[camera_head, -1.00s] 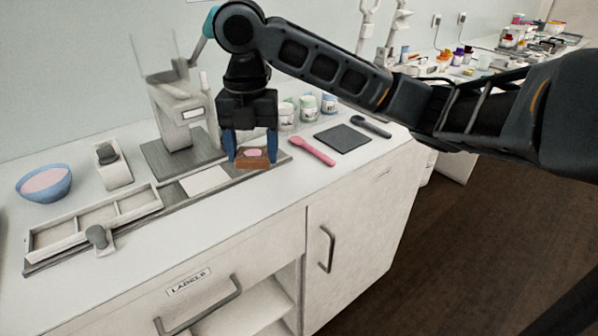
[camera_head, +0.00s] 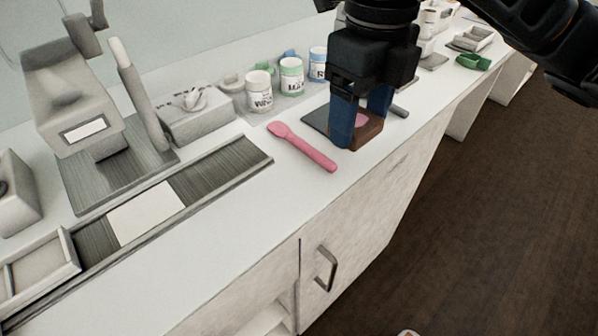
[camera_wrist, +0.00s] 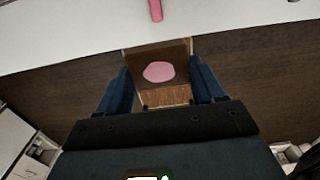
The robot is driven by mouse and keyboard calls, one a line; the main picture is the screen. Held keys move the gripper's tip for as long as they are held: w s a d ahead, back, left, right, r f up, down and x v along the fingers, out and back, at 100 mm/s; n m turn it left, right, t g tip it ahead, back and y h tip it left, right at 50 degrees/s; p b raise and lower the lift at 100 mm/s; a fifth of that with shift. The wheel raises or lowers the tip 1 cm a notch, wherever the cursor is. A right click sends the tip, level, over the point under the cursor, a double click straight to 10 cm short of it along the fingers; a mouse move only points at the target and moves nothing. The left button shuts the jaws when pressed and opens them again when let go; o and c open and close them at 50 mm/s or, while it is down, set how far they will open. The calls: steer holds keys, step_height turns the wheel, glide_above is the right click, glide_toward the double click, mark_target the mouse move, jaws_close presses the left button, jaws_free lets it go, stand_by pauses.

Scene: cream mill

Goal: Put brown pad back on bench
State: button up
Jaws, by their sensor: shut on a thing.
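My gripper (camera_head: 358,122) is shut on the brown pad (camera_head: 368,130), a small brown block with a pink patch on top. In the head view the gripper points down at the bench's front edge, and the pad hides part of the dark grey mat behind it. In the wrist view the brown pad (camera_wrist: 158,75) sits between the two blue fingers, with dark floor around it and the bench (camera_wrist: 60,30) beyond. The white bench top (camera_head: 235,215) lies to the left of the gripper. I cannot tell the pad's exact height.
A pink spoon (camera_head: 303,148) lies left of the gripper. The dark mat (camera_head: 317,118) is just behind it. Several labelled jars (camera_head: 291,76) stand at the back. A grey strip with a white card (camera_head: 146,213) and a press (camera_head: 80,100) are at left.

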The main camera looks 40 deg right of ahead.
glide_above(288, 196)
step_height(288, 196, down, 6)
steer(key=shift+r+p, duration=0.1)
steer(key=shift+p, duration=0.25)
steer(key=shift+f, duration=2.05)
steer(key=shift+f, duration=0.2)
steer(key=o, duration=1)
steer(key=shift+r, duration=0.15)
step_height(288, 196, up, 12)
steer(key=shift+p, duration=0.45)
